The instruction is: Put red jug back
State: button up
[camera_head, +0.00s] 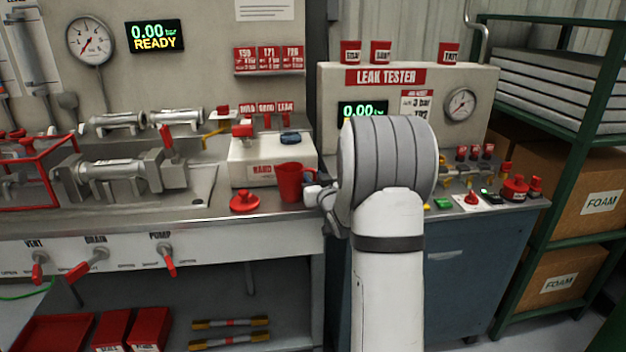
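The red jug (290,183) stands upright near the front edge of the steel bench, in front of a white box with red lettering. Its open top faces up. My gripper (314,194) is just right of the jug, at the jug's handle side, partly hidden behind my large grey wrist joint. Its fingers are too small and covered to tell whether they touch or hold the jug. A round red lid-like piece (245,201) with a knob lies on the bench left of the jug.
The white box (270,151) stands close behind the jug. Clamped metal valve fixtures (122,168) fill the bench's left. The leak tester (408,85) stands behind my arm at right. Green shelving (545,200) with foam boxes is at far right. Red trays (60,334) lie on the lower shelf.

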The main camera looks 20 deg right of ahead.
jog(key=shift+r, duration=0.25)
jog(key=s+a, duration=0.1)
jog(key=s, duration=1.1)
jog(key=s+a+f+g, duration=0.2)
jog(key=s+a+g, duration=0.6)
jog(key=s, duration=0.5)
jog(key=s+a+f+n+g+y, duration=0.1)
jog(key=s+a+f+g, duration=0.2)
jog(key=s+a+g, duration=0.5)
jog(key=s+a, duration=0.3)
jog(key=s, duration=0.2)
jog(key=shift+a+f+y, duration=0.3)
